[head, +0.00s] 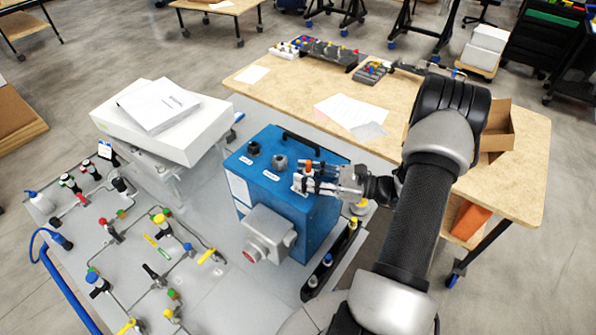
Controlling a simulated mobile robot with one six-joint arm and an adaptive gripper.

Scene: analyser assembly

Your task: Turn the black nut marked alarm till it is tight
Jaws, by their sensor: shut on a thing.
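The blue analyser box (303,223) stands on the grey bench, with a row of fittings along its top. A black nut (253,147) is at the left of the row and a grey-black nut (281,161) is in the middle. Both stand clear of my gripper. White labels lie in front of them, too small to read. My gripper (306,179) reaches in from the right and is shut on a nut at the right end of the row. The fingers hide most of this nut and its label. An orange part (308,166) shows between the fingers.
A black handle (301,142) rises behind the fittings. A grey housing with a red button (252,255) sticks out from the box front. A white case with papers (160,105) is to the left. Tubing and valves cover the bench at lower left. A wooden table (290,82) stands behind.

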